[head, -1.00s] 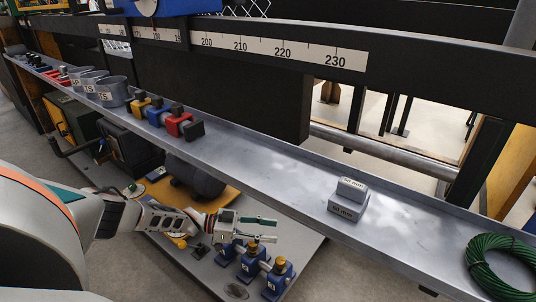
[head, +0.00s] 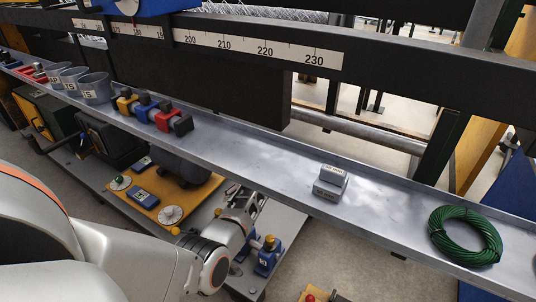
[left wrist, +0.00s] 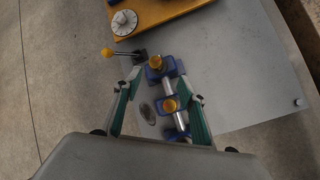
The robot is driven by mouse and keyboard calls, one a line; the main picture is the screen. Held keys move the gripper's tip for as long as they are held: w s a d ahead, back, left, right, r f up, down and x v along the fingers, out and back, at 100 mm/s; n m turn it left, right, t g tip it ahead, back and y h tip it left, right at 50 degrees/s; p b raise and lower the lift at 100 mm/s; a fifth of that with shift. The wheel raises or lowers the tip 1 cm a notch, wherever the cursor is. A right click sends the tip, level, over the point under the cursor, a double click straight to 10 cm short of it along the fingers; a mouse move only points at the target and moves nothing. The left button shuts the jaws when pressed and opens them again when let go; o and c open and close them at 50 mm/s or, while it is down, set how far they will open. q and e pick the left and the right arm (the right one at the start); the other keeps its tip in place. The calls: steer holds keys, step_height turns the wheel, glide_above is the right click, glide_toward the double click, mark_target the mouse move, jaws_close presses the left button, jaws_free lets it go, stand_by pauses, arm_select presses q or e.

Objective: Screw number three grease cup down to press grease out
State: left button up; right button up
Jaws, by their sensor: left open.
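Blue grease cup blocks with round brass caps stand on the low grey plate. In the head view one cup (head: 268,256) shows beyond my left gripper (head: 256,200), and the others are partly hidden by my arm. In the left wrist view a far cup (left wrist: 157,64) and a nearer cup (left wrist: 170,105) are joined by a metal pipe. My left gripper (left wrist: 166,88) is open, with its green-padded fingers on either side of the nearer cup and no visible contact. I cannot read which cup is number three. My right gripper is not in view.
A yellow-knobbed lever (left wrist: 107,52) and a yellow board with a white dial (left wrist: 124,22) lie beside the cups. The long grey shelf (head: 400,215) above carries a grey block (head: 329,182), a green wire coil (head: 464,236) and colored blocks (head: 165,118).

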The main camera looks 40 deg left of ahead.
mark_target(270, 238)
arm_select(q)
steer(key=d+f+h, duration=0.1)
steer(key=d+h, duration=0.1)
steer(key=d, duration=0.3)
steer(key=w+d+f+n+t+h, duration=0.1)
steer(key=d+f+h, duration=0.1)
steer(key=d, duration=0.3)
steer(key=w+d+f+h, duration=0.1)
steer(key=d+h, duration=0.2)
steer(key=d, duration=0.2)
steer(key=shift+d+f+n, duration=0.15)
steer(key=shift+f+n, duration=0.05)
steer(key=shift+n, duration=0.2)
step_height(270, 238, down, 2)
steer(key=shift+s+d+f+b, duration=0.1)
steer(key=shift+s+f+b, duration=0.05)
steer(key=shift+b, duration=0.15)
step_height(270, 238, down, 4)
steer(key=shift+f+b, duration=0.1)
steer(key=shift+b, duration=0.85)
steer(key=shift+f+b, duration=0.3)
steer(key=shift+f, duration=0.25)
steer(key=shift+w+f, duration=0.1)
steer(key=shift+w, duration=0.1)
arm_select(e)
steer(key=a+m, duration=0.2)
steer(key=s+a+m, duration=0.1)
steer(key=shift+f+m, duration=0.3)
arm_select(q)
steer(key=c, duration=1.1)
